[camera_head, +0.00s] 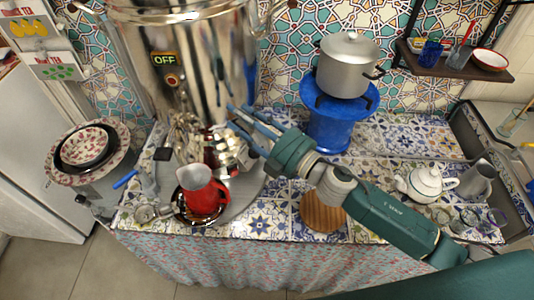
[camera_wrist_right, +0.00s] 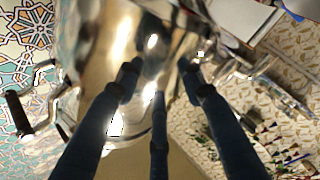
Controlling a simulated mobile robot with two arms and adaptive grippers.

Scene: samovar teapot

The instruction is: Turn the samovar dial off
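The large shiny metal samovar (camera_head: 215,60) stands at the upper left of the counter in the head view. Its black label (camera_head: 164,60) reads "OFF", and a small dial (camera_head: 172,80) sits just below it. My right gripper (camera_head: 236,116) is to the right of and below the dial, with its fingers pointing left at the samovar's lower body. In the right wrist view its three dark fingers (camera_wrist_right: 158,80) are spread, with nothing seen between them. The shiny samovar wall (camera_wrist_right: 105,50) is close ahead there; touching or apart cannot be told. My left gripper is not seen.
A red pitcher (camera_head: 205,197) stands below the samovar's spout. A silver pot (camera_head: 348,62) sits on a blue stand (camera_head: 328,128) behind my right arm. A wooden board (camera_head: 322,214), a white teapot (camera_head: 425,183) and glasses are on the tiled counter. Patterned bowls (camera_head: 85,146) are at left.

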